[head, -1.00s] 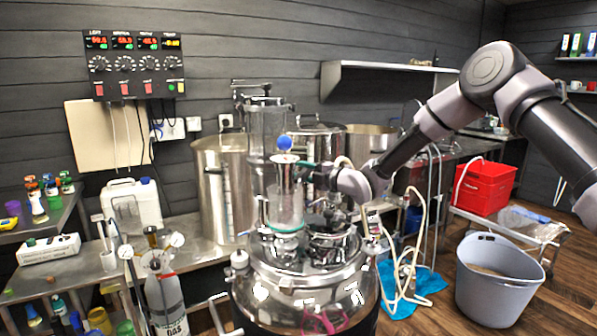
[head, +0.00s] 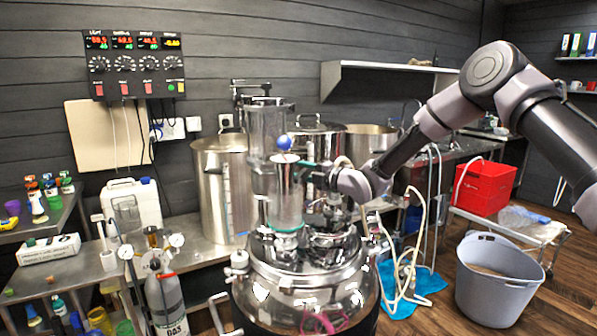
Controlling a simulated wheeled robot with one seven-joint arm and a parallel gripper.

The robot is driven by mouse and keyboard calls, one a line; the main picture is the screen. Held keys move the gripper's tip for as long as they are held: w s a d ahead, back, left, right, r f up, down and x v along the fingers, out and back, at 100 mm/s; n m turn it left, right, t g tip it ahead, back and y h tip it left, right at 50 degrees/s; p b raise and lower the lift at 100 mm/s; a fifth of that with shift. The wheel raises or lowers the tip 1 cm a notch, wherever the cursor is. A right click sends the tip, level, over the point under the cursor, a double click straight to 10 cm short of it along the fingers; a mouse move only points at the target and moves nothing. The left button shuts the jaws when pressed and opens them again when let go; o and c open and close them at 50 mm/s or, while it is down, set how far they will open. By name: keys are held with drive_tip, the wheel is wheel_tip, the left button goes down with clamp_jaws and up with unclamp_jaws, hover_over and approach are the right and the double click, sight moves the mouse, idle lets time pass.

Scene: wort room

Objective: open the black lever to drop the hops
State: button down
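A clear cylinder (head: 285,200) stands upright on the lid of the steel kettle (head: 300,272), with a blue ball (head: 284,142) at its top and a green ring (head: 286,231) at its base. My gripper (head: 312,172) comes in from the right and is beside the upper part of the cylinder. A small dark piece lies at its tip; I cannot tell whether this is the black lever or a finger. The fingers are too small and partly hidden, so their opening does not show. I cannot make out hops inside the cylinder.
A control panel (head: 136,65) hangs on the wall. Steel pots (head: 222,185) stand behind the kettle. A gas bottle (head: 165,300) is at the lower left. A grey bucket (head: 495,290) and a red crate (head: 485,187) are at the right. Hoses hang right of the kettle.

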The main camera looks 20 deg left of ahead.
drive_tip(key=shift+r, duration=0.15)
drive_tip(key=s+r+n+g+y, duration=0.2)
drive_tip(key=r+n, duration=0.6)
drive_tip(key=n, duration=0.4)
drive_tip(key=shift+s+r+y, duration=0.25)
drive_tip(key=shift+s+y, duration=0.55)
drive_tip(key=shift+s, duration=0.45)
drive_tip(key=shift+s+d, duration=0.1)
drive_tip(key=shift+d, duration=0.05)
idle(0.3)
drive_tip(key=c, duration=0.5)
unclamp_jaws()
drive_tip(key=shift+r, duration=0.1)
drive_tip(key=shift+s+r, duration=0.1)
